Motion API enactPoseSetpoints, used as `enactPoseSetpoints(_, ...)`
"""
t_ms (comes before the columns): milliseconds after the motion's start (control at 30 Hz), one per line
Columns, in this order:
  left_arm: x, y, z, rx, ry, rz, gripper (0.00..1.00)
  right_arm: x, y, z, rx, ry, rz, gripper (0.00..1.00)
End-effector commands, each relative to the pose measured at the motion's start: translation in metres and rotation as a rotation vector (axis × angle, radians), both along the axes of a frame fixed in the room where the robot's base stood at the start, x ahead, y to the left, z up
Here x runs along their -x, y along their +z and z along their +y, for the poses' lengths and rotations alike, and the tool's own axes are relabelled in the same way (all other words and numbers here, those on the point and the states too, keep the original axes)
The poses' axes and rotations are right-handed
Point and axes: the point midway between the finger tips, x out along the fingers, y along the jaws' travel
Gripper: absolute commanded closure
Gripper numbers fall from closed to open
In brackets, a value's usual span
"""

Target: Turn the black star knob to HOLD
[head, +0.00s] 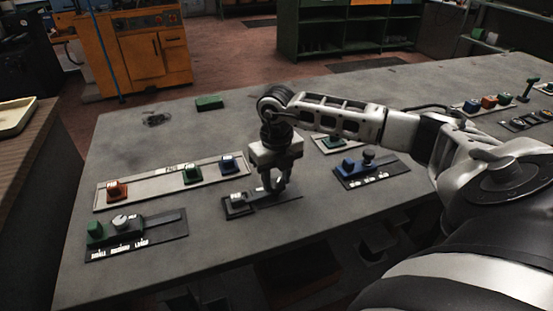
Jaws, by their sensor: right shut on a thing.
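My right gripper (272,187) points down over the middle dark control plate (287,194) at the front of the bench. It is shut on the knob of this plate, which I take to be the black star knob. The fingers hide most of the knob, so its shape and pointing direction cannot be told. My left gripper is not in view.
Left of it is a dark plate with a green block (95,230) and a pale knob (120,221). A plate with a blue block (348,167) and dark knob (369,156) stands right.

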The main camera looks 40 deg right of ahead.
Motion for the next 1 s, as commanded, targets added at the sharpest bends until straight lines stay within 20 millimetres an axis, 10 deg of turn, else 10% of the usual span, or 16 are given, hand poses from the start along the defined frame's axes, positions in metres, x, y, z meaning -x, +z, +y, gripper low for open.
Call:
enactPoseSetpoints(700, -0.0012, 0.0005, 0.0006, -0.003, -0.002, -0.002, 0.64, -0.0009, 0.0021, -0.0012, 0.001, -0.076, -0.003, 1.00)
enactPoseSetpoints(733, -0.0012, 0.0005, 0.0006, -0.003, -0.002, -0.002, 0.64, -0.0009, 0.0021, -0.0012, 0.001, -0.076, -0.003, 0.55)
enactPoseSetpoints(767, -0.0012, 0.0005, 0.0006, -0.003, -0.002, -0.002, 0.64, -0.0009, 0.0021, -0.0012, 0.001, -0.075, -0.003, 0.46)
enactPoseSetpoints(1000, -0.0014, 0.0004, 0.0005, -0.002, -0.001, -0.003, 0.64, -0.0004, 0.0010, -0.0007, 0.000, -0.072, -0.001, 0.41)
